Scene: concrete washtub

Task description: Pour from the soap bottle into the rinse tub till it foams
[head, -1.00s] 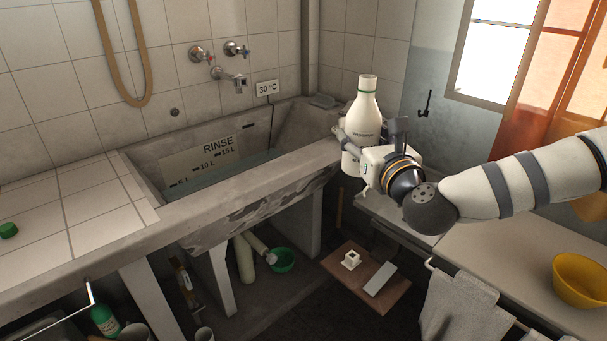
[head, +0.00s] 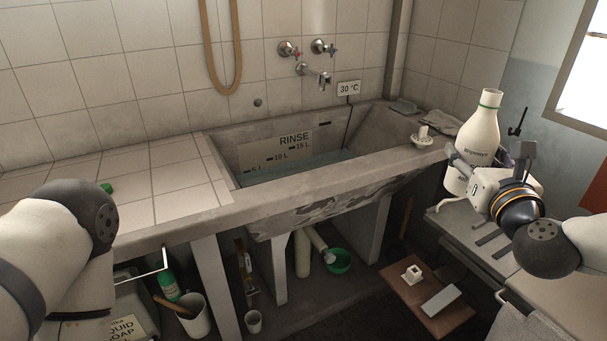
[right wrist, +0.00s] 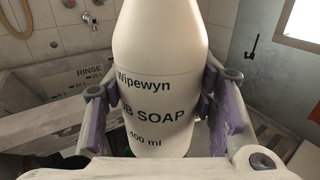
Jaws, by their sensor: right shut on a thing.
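The soap bottle (head: 482,130) is white with a green ring at its neck. It stands nearly upright to the right of the rinse tub (head: 340,187), beyond the tub's right end. My right gripper (head: 472,180) is shut around its lower body. In the right wrist view the bottle (right wrist: 158,60) sits between both fingers, its soap label facing me. The concrete tub holds grey-blue water (head: 300,170) below a RINSE scale; its near wall hides part of the surface. My left arm enters at the lower left, but its gripper is out of view.
A tap (head: 315,73) and a 30 °C sign (head: 348,88) are above the tub. A white dish (head: 422,140) and a cloth (head: 441,121) lie on its right rim. A small green object (head: 107,187) lies on the tiled counter (head: 165,185). Space above the tub is clear.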

